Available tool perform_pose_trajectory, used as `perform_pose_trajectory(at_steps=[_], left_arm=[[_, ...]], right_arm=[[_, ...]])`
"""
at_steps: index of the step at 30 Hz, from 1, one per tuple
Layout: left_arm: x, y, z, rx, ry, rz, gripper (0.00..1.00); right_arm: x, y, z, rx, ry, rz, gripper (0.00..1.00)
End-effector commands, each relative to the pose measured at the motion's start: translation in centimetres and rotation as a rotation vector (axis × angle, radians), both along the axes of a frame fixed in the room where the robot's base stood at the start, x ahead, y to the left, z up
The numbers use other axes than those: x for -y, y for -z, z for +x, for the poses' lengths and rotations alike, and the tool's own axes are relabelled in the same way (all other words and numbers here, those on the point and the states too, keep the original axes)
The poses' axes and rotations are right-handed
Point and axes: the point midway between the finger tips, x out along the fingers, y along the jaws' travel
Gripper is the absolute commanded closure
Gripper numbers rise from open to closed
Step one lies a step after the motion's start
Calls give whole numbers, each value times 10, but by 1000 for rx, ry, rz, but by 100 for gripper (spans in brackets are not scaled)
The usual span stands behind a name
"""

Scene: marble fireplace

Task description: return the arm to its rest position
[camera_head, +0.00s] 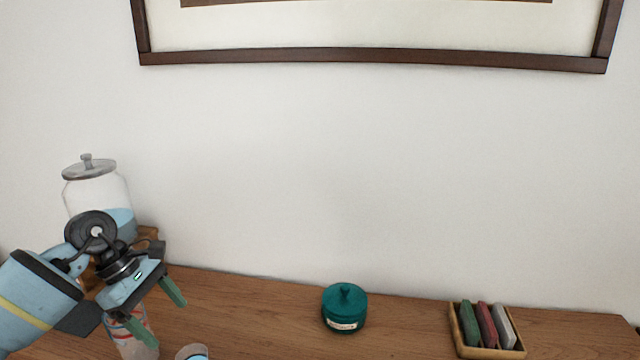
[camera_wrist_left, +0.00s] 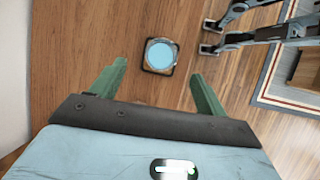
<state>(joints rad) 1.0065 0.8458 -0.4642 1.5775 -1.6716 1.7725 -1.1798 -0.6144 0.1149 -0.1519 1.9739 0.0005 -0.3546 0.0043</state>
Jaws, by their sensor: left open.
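My left arm comes in from the left in the head view. Its gripper (camera_head: 169,325) is open, with two green fingers apart and nothing between them. It hangs above the left part of the wooden surface, in front of a glass jar. In the left wrist view the open fingers (camera_wrist_left: 158,72) point toward a small cup with blue contents (camera_wrist_left: 161,54), which stands below them and is not gripped. The cup's rim also shows at the bottom edge of the head view (camera_head: 192,352). My right gripper is not in view.
The lidded glass jar (camera_head: 88,185) holds blue liquid. A clear glass with red marks (camera_head: 142,349) is partly hidden behind the gripper. A teal lidded pot (camera_head: 345,308) and a wooden tray (camera_head: 462,335) with several coloured blocks stand to the right. The surface between them is clear.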

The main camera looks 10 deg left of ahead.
Motion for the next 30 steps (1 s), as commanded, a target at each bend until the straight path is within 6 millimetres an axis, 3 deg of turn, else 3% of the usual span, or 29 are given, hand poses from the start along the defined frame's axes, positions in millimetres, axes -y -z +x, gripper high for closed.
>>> perform_pose_trajectory(at_steps=[5, 9, 15, 19, 23, 26, 30], left_arm=[[78, 18, -1, 28, -66, -294, 25], [140, 13, -6, 7, -188, -604, 25], [191, -11, -13, -114, -440, -1042, 25], [199, -26, -14, -237, -650, -1309, 25], [190, -30, -13, -391, -897, -1553, 25], [174, -23, -12, -523, -1110, -1721, 25], [145, 2, -18, -721, -1441, -1917, 25]], right_arm=[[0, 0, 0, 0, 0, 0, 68], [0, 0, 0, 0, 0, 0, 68], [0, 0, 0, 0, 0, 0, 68], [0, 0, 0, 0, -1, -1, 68], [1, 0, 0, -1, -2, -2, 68], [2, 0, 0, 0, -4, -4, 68], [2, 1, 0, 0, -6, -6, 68]])
